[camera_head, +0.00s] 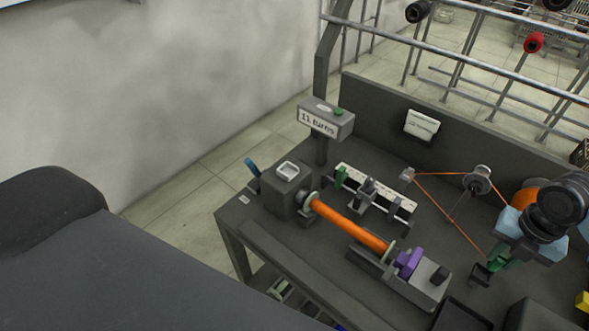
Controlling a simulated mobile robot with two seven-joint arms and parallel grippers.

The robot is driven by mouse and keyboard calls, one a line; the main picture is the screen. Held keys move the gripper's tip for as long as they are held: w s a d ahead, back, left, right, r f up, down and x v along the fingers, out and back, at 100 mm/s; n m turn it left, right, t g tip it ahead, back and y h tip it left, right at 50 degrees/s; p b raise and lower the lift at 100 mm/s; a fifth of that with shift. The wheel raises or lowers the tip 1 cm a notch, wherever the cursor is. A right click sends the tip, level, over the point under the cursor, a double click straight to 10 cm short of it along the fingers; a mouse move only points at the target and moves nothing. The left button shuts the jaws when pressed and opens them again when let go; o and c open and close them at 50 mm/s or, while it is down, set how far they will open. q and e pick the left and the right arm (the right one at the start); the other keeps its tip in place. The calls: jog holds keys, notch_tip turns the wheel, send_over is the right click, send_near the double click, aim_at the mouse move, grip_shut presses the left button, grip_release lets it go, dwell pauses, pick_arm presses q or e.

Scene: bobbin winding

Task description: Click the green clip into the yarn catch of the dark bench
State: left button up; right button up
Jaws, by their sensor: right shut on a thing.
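The green clip (497,264) is at the right of the dark bench (290,256). My right gripper (507,258) comes in from the right and is shut on it, partly hiding it. Orange yarn (450,217) runs down to the clip from a small guide on the bench. A small dark bracket (481,275), which looks like the yarn catch, stands just left of the clip. I cannot tell whether the clip touches it. My left gripper is not in view.
An orange-wound bobbin (350,224) lies between a grey housing (287,190) and a purple-topped tailstock (408,262). A white rack (378,190) and a yarn wheel (477,180) stand behind. A sign (325,121) reads "11 turns". A dark back panel bounds the bench.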

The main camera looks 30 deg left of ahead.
jog(key=m, duration=0.2)
jog(key=s+r+m, duration=0.1)
jog(key=shift+a, duration=0.25)
jog(key=s+a+r+m, duration=0.1)
jog(key=s+m, duration=0.4)
jog(key=m, duration=1)
jog(key=s+a+r+m, duration=0.1)
jog(key=s+r+m, duration=0.3)
jog(key=m, duration=1.1)
jog(key=shift+s+a+r, duration=0.25)
jog(key=shift+s+r, duration=0.1)
jog(key=shift+s, duration=0.85)
